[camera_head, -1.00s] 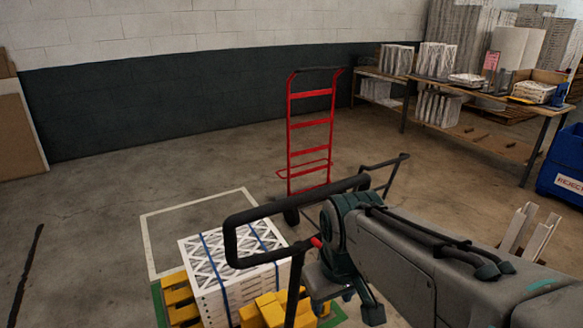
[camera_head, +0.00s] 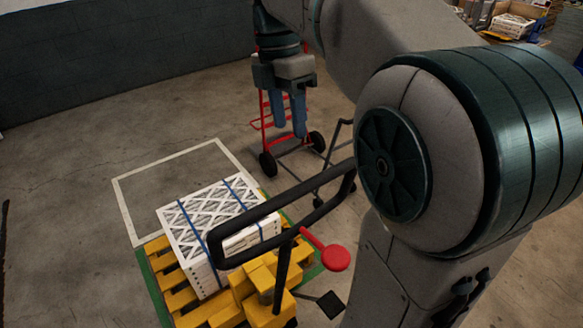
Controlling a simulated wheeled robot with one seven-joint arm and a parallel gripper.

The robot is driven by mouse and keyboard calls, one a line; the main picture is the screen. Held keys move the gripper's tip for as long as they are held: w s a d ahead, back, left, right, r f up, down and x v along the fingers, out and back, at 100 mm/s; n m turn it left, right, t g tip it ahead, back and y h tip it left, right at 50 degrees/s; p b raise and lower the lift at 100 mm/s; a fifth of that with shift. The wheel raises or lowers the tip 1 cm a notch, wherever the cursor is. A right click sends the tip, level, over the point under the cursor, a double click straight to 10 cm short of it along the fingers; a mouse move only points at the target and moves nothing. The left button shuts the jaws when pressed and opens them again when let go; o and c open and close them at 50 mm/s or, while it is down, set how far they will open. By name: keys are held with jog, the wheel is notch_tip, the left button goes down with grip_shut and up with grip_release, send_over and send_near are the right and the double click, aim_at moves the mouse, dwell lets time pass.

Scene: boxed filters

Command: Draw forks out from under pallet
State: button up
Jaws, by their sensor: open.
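A yellow pallet (camera_head: 181,299) stands on the floor at lower left, with a stack of white boxed filters (camera_head: 188,252) bound by blue straps on top. A yellow pallet jack (camera_head: 262,285) stands at its near right side. Its forks are hidden under the load. The jack's black loop handle (camera_head: 275,205) rises in front of the filters, with a red lever (camera_head: 325,251) on its post. My gripper (camera_head: 289,132) points down, open and empty, beyond and above the handle, in front of the red hand truck.
A red hand truck (camera_head: 268,120) with black wheels stands behind my gripper. A white floor outline (camera_head: 124,208) extends behind the pallet, over a green-edged patch (camera_head: 150,283). The floor at left is clear. A black-handled cart frame (camera_head: 335,135) stands near the hand truck.

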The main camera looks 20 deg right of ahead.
aim_at(299, 186)
jog(key=s+f, duration=0.1)
jog(key=f, duration=0.8)
jog(key=s+d+f, duration=0.1)
jog(key=f, duration=0.3)
jog(key=shift+s+f, duration=0.15)
jog(key=shift+s, duration=0.2)
grip_shut()
